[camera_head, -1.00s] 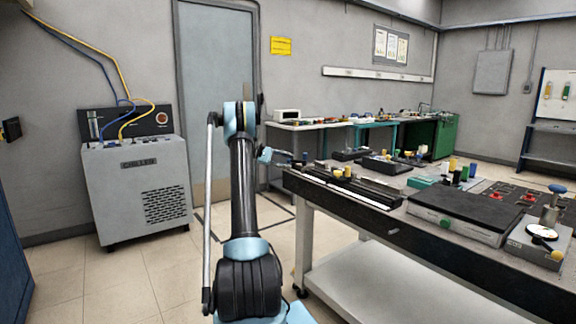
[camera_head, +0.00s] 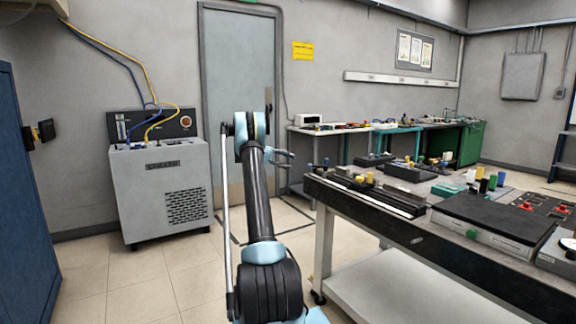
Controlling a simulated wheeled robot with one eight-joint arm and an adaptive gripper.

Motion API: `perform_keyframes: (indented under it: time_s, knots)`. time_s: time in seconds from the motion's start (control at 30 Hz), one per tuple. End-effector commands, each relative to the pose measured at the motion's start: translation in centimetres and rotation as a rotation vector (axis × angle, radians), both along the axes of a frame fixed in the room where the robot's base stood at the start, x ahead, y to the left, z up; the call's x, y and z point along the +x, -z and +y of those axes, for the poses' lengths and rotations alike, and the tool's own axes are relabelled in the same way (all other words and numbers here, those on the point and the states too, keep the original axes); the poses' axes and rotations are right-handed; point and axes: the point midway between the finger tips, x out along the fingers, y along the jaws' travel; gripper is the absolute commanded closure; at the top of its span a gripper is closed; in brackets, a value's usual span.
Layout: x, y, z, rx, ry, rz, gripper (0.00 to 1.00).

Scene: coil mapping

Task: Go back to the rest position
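My arm stands upright in the middle of the head view, with its blue and black links folded up from the base. My gripper (camera_head: 287,158) points to the right at the upper end of the arm, left of the workbench. It is small in the picture. Its two fingers look spread apart with nothing between them. It appears clear of the bench and touches nothing that I can see.
A workbench (camera_head: 409,240) with equipment stands close on the right. A grey chiller (camera_head: 162,195) stands on the left, beside a blue cabinet (camera_head: 27,200). A closed door (camera_head: 236,90) is behind. Tiled floor (camera_head: 100,275) is open at front left.

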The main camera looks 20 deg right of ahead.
Motion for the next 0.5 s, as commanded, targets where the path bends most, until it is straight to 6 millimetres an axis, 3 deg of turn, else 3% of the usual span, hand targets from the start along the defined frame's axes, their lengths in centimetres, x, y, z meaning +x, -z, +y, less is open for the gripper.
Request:
perform_keyframes:
  time_s: [0.3,0.5]
  knots:
    - [-0.1,-0.1,0.1,0.003,-0.001,-0.002,0.61]
    - [-1.6,-2.0,1.1,0.043,-0.028,-0.031,0.61]
